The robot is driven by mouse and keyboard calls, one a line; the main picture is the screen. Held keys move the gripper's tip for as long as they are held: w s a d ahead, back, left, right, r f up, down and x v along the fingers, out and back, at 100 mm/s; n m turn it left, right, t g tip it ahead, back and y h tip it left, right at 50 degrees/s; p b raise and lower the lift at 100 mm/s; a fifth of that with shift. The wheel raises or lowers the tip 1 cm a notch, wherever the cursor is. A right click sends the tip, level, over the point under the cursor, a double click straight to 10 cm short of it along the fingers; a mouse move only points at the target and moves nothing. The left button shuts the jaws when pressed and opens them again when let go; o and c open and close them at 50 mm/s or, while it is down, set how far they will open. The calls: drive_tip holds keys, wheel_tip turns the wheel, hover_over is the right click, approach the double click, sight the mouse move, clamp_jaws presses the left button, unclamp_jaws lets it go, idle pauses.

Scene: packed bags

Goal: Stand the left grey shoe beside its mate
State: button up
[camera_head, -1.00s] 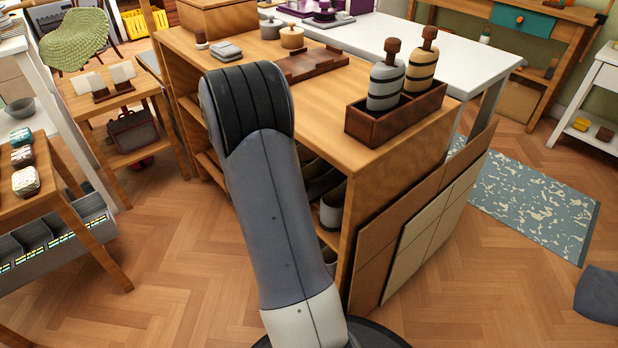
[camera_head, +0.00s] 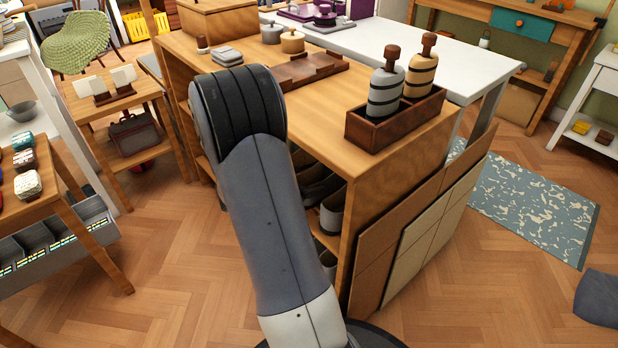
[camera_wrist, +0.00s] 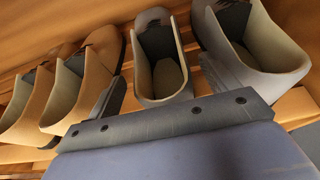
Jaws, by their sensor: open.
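In the wrist view, a grey shoe (camera_wrist: 163,75) stands upright in the middle, heel opening facing me. Another grey shoe (camera_wrist: 262,48) is to its right, partly cut off by the frame and tilted in the picture. My gripper (camera_wrist: 165,75) is open, with one dark finger on each side of the middle shoe. I cannot tell whether the fingers touch it. Two tan shoes (camera_wrist: 85,95) stand to the left. In the head view, my arm hides the gripper; a grey shoe (camera_head: 332,212) shows inside the wooden shelf unit (camera_head: 395,165).
The shoes stand on a slatted wooden shelf (camera_wrist: 295,105) under the unit's top. A dark tray (camera_head: 370,132) with two striped bottles is on top. Panels (camera_head: 425,235) lean on the unit's right side. Floor is free at left; a grey bundle (camera_head: 600,297) lies at right.

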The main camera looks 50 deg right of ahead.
drive_tip(key=p+v, duration=0.2)
drive_tip(key=v, duration=0.7)
drive_tip(key=shift+a+r, duration=0.25)
drive_tip(key=shift+a, duration=0.1)
drive_tip(key=shift+d+f, duration=0.1)
drive_tip(key=b+x, duration=0.1)
drive_tip(key=x, duration=0.3)
drive_tip(key=b+x, duration=0.1)
drive_tip(key=x, duration=0.3)
drive_tip(key=b+x, duration=0.2)
drive_tip(key=x, duration=0.2)
drive_tip(key=shift+f, duration=0.4)
drive_tip(key=shift+w+r+p, duration=0.1)
drive_tip(key=shift+r+p, duration=0.65)
drive_tip(key=shift+r, duration=0.15)
drive_tip(key=shift+r+p, duration=0.35)
drive_tip(key=shift+r, duration=0.35)
